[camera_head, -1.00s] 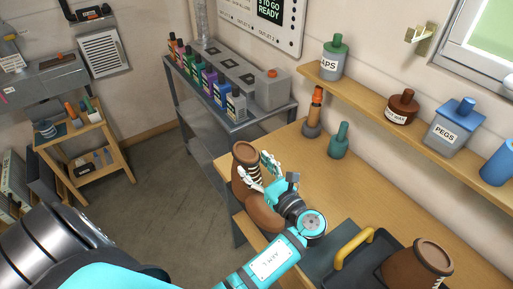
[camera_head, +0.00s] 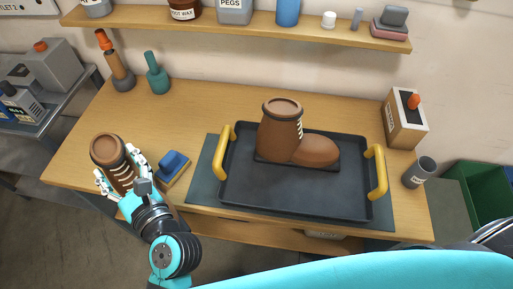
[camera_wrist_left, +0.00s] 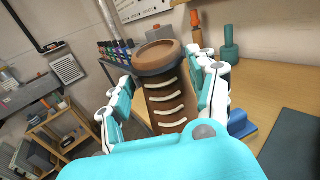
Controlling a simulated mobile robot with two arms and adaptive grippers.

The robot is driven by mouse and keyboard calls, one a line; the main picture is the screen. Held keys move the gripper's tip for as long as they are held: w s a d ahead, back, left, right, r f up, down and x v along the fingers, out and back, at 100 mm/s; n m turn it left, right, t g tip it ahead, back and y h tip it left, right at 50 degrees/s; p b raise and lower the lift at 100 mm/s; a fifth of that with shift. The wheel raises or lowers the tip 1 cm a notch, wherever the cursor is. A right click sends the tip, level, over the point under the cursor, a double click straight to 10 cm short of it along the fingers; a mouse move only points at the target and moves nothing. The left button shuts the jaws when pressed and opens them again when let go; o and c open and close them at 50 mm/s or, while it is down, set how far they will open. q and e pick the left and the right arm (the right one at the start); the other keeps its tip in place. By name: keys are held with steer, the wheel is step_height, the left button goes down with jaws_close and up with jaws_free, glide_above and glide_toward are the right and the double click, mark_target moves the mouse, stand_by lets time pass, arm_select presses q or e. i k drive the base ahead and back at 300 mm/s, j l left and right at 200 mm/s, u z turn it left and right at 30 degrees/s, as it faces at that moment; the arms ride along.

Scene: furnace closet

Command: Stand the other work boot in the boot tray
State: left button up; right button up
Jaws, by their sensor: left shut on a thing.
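One brown work boot (camera_head: 105,152) is at the left front of the wooden bench, with my left gripper (camera_head: 121,183) shut on its shaft. In the left wrist view the boot (camera_wrist_left: 163,90) shows its pale laces between the two fingers (camera_wrist_left: 168,95). The gripper hides its lower part, so I cannot tell whether it touches the bench. The other work boot (camera_head: 281,127) stands upright in the black boot tray (camera_head: 290,195), toward the back, toe to the right. The tray has yellow handles at both ends. My right gripper is not in view.
A blue-topped brush (camera_head: 173,165) lies between the held boot and the tray. A wooden box (camera_head: 404,122) and a dark cup (camera_head: 420,172) are right of the tray. The tray's front and left are bare.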

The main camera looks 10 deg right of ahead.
mark_target(295, 188)
steer(key=k+l, duration=0.2)
steer(key=l, duration=0.2)
steer(key=k+l, duration=0.2)
steer(key=l, duration=0.2)
steer(key=k+l, duration=0.25)
steer(key=l, duration=0.15)
steer(key=k+l, duration=0.2)
steer(key=l, duration=0.15)
steer(key=k+l, duration=0.1)
steer(key=l, duration=0.7)
steer(key=k+l, duration=0.15)
steer(key=l, duration=0.3)
steer(key=i, duration=0.35)
